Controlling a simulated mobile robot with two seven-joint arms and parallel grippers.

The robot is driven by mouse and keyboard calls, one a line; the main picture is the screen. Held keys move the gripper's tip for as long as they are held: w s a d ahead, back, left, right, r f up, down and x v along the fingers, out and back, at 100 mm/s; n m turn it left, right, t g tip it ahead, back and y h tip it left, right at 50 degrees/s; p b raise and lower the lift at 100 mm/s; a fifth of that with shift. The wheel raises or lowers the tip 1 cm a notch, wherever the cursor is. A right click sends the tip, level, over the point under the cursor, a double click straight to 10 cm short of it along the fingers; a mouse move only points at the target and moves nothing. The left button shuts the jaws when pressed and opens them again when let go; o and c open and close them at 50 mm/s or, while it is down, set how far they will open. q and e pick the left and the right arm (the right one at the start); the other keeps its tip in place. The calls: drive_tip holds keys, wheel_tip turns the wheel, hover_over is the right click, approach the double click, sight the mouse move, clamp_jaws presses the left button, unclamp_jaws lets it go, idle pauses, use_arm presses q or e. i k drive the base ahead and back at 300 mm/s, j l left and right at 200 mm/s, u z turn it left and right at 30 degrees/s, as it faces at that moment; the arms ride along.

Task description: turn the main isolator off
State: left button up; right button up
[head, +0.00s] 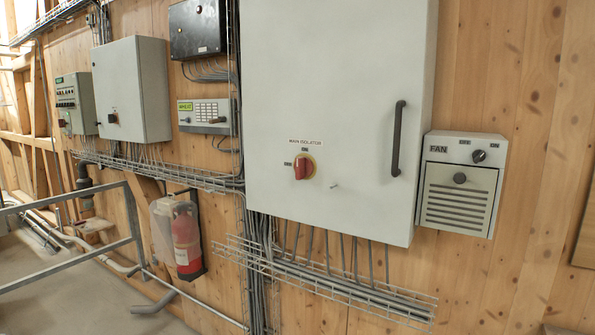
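The main isolator (302,168) is a red rotary handle on a yellow round plate, low on the door of a large grey cabinet (330,80). Its red grip looks roughly upright. A "MAIN ISOLATOR" label (305,142) is above it. A small label sits just above the yellow plate and another to its left; their print is too small to read surely. Neither of my grippers is in view, and nothing touches the handle.
The cabinet door has a dark vertical pull handle (398,138). A fan box (462,183) with a black knob is to its right. A wire cable tray (330,283) juts out below. A fire extinguisher (186,238) and a metal railing (70,238) are at left.

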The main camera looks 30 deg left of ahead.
sight(303, 166)
drive_tip(key=i+j+z, duration=0.2)
drive_tip(key=j, duration=0.35)
drive_tip(key=i+j+z, duration=0.2)
drive_tip(key=j, duration=0.4)
drive_tip(key=i+j+z, duration=0.2)
drive_tip(key=j, duration=0.45)
drive_tip(key=j+z, duration=0.2)
drive_tip(key=j, duration=0.4)
